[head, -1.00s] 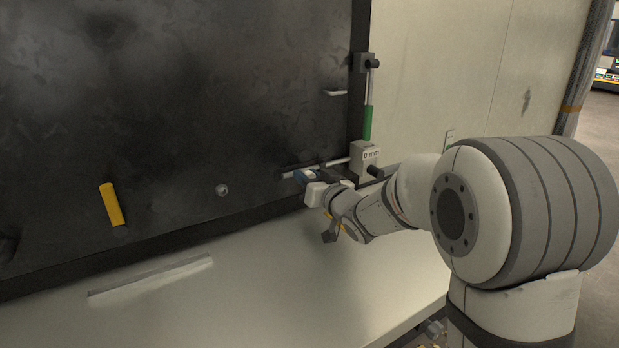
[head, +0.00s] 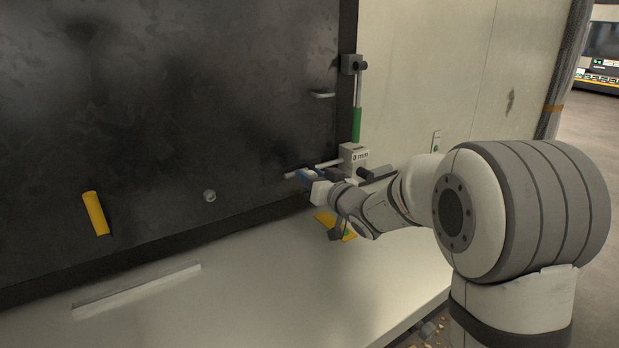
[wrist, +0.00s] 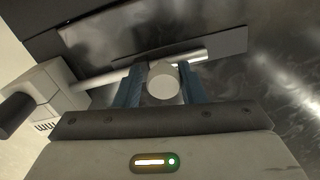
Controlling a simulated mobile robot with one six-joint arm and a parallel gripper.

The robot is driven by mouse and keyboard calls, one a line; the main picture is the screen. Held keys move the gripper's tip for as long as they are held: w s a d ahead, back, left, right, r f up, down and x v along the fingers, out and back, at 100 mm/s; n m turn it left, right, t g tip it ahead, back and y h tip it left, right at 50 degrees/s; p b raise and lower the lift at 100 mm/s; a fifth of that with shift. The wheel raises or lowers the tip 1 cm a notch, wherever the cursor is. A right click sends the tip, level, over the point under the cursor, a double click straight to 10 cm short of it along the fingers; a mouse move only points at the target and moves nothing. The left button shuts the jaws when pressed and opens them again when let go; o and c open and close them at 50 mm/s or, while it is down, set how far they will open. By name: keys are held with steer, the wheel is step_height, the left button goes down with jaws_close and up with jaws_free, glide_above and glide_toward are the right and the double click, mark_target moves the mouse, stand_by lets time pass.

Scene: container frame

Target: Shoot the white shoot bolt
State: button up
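The white shoot bolt is a pale rod (head: 329,163) running left from a grey block (head: 354,154) marked "0 mm" at the dark panel's right edge. In the wrist view the rod (wrist: 103,79) leaves the block (wrist: 45,98) at left and passes behind the fingers, its bare end showing to the right. A round white knob (wrist: 163,82) faces the camera between the blue fingers of my gripper (wrist: 160,84). The fingers straddle the knob closely; I cannot tell whether they press on it. My gripper (head: 309,177) also shows in the head view, over the rod.
A green-sleeved vertical rod (head: 357,122) rises above the block. A small bracket (head: 322,95), a round stud (head: 209,196) and a yellow bar (head: 95,213) are on the dark panel (head: 170,100).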

steer(key=o, duration=0.3)
steer(key=shift+w+d, duration=0.2)
steer(key=shift+d, duration=0.05)
steer(key=shift+o, duration=0.5)
steer(key=shift+s+a, duration=0.15)
steer(key=shift+s+d+f, duration=0.1)
steer(key=shift+s+d, duration=0.2)
steer(key=shift+s, duration=0.05)
steer(key=b+v, duration=0.2)
steer(key=v, duration=0.5)
